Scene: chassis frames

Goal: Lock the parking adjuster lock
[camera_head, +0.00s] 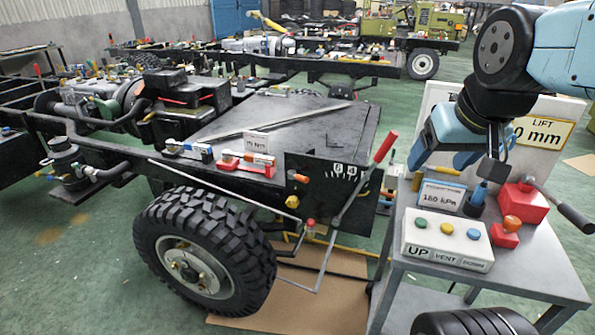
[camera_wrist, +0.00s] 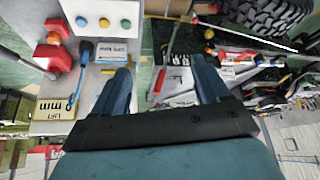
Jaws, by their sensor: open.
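My gripper (camera_head: 440,163) is open and empty, above the left part of the grey table in the head view; its two blue fingers frame the wrist view (camera_wrist: 160,66). To its left, a lever with a red grip (camera_head: 384,147) leans up to the right, beside a black plate with white marks (camera_head: 330,180). The red grip also shows between the fingers in the wrist view (camera_wrist: 159,82), apart from them. An orange knob (camera_head: 299,178) sits on the plate's left, with a yellow knob (camera_head: 292,202) below. I cannot tell which part is the parking adjuster lock.
The grey table (camera_head: 540,268) carries a white button box (camera_head: 447,240), a 180 kPa card (camera_head: 442,195) and a red block with a dark handle (camera_head: 522,203). A large tyre (camera_head: 205,255) stands left of the lever. Cardboard (camera_head: 345,300) lies on the floor between.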

